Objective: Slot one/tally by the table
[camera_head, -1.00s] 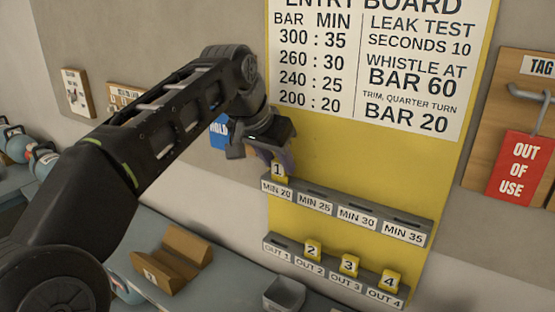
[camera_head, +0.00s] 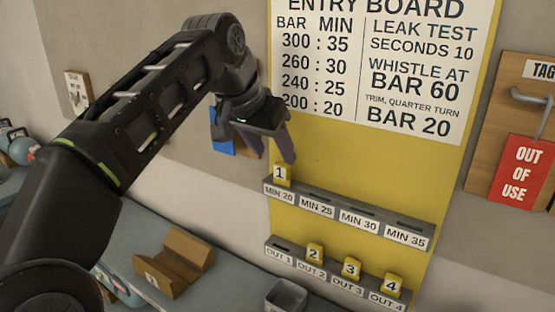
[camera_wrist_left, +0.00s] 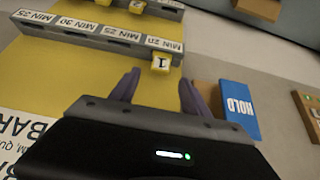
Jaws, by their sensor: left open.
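The yellow tally marked 1 (camera_head: 281,174) stands upright in the MIN 20 slot of the upper grey rail (camera_head: 345,216) on the yellow entry board (camera_head: 360,160). In the left wrist view the same tally (camera_wrist_left: 160,65) sits in its slot, beyond the fingers. My left gripper (camera_head: 270,148) is open and empty, above the tally and apart from it. Tallies 2 (camera_head: 314,253), 3 (camera_head: 351,268) and 4 (camera_head: 391,284) stand in the lower grey rail (camera_head: 325,278). The OUT 1 slot is empty. My right gripper is not in view.
The entry table reads 300:35, 260:30, 240:25 and 200:20. A blue HOLD block (camera_wrist_left: 238,108) is on the wall beside the board. A red OUT OF USE tag (camera_head: 522,170) hangs at right. A wooden cradle (camera_head: 178,262) and a grey bin (camera_head: 286,295) stand on the bench.

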